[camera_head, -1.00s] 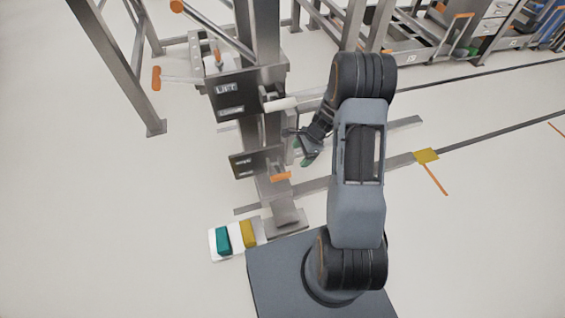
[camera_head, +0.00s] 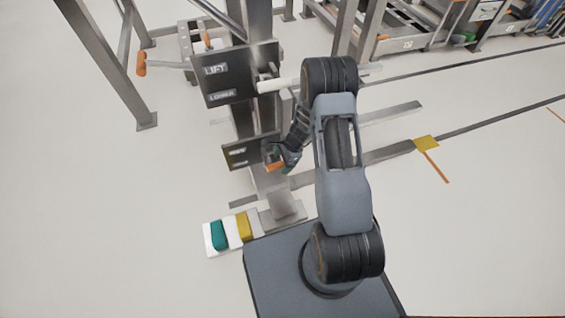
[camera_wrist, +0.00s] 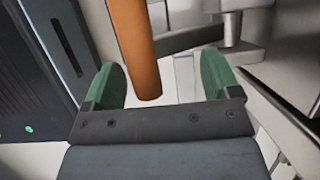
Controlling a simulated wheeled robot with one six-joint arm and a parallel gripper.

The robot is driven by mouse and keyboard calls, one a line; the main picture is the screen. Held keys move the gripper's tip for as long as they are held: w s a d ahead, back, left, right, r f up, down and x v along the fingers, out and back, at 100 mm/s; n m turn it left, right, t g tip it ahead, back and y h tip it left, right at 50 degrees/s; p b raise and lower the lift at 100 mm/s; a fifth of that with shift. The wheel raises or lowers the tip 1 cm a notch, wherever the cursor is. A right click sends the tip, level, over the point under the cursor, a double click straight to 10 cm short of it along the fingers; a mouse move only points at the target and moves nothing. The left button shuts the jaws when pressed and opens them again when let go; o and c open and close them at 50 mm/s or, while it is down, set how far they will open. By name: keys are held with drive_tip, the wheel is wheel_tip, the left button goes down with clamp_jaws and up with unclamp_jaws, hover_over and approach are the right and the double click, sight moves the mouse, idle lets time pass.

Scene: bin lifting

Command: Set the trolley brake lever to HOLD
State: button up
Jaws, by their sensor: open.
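The brake lever's orange handle (camera_head: 275,166) sticks out beside a small dark label plate (camera_head: 250,151) low on the steel column. The plate's lettering is too small to read surely. My gripper (camera_head: 279,158) is at the handle in the head view and partly covers it. In the wrist view the orange handle (camera_wrist: 136,50) comes down from the top between the two green fingertips of my open gripper (camera_wrist: 164,82). It lies nearer the left finger, with a wide gap to the right one. I cannot tell whether it touches the left finger.
A larger LIFT/LOWER plate (camera_head: 229,77) with a white-gripped lever (camera_head: 279,85) stands above on the column. A white tray (camera_head: 232,233) with a teal and a yellow block lies on the floor near my base.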

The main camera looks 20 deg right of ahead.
drive_tip(key=shift+f, duration=0.2)
drive_tip(key=shift+c, duration=0.4)
drive_tip(key=shift+s, duration=0.1)
drive_tip(key=c, duration=1.1)
drive_tip(key=shift+c, duration=0.2)
drive_tip(key=shift+f, duration=0.15)
